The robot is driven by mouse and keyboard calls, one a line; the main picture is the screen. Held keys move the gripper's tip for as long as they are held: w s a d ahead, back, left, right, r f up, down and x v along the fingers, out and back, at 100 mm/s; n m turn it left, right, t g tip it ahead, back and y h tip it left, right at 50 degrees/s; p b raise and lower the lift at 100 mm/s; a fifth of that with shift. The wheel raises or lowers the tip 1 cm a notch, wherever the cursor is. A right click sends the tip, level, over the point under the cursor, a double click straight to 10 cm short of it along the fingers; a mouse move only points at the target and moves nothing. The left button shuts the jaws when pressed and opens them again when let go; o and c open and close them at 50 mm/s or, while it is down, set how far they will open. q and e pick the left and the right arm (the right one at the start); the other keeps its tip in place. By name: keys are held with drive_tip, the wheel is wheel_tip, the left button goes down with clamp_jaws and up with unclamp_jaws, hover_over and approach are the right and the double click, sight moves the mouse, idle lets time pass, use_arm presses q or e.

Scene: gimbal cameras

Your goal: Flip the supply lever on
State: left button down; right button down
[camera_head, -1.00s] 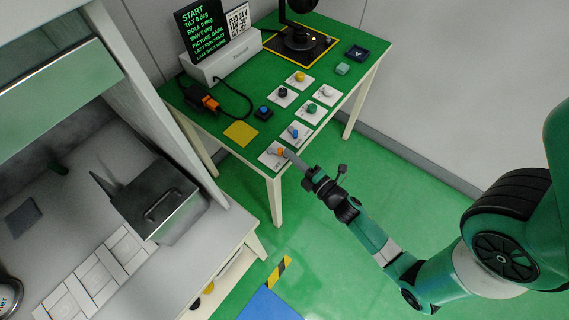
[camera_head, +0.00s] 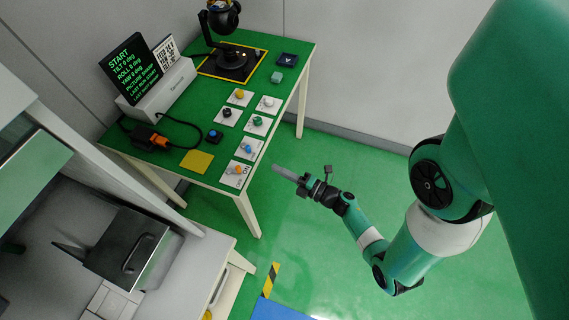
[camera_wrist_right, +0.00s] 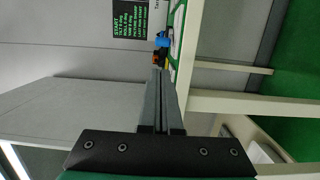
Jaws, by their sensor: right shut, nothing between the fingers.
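A white plate with an orange lever (camera_head: 238,170) lies at the near right corner of the green table, with small print that I cannot read surely. In the right wrist view the orange lever (camera_wrist_right: 159,58) shows just past the fingertips. I cannot tell whether it is on or off. My right gripper (camera_head: 277,169) is shut and empty, to the right of the plate, past the table edge and apart from the lever. Its fingers (camera_wrist_right: 158,78) lie together in the wrist view. My left gripper is out of view.
A white plate with a blue knob (camera_head: 248,148) sits just behind, with several more knob plates beyond. A blue button (camera_head: 214,136), a yellow square (camera_head: 197,161), a screen (camera_head: 137,69) and a gimbal camera (camera_head: 225,45) are on the green table (camera_head: 200,103). Open floor lies right.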

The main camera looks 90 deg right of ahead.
drive_tip(key=shift+s+d, duration=0.25)
drive_tip(key=shift+s, duration=0.25)
drive_tip(key=shift+s+d, duration=0.25)
drive_tip(key=shift+s, duration=0.2)
drive_tip(key=shift+r, duration=0.1)
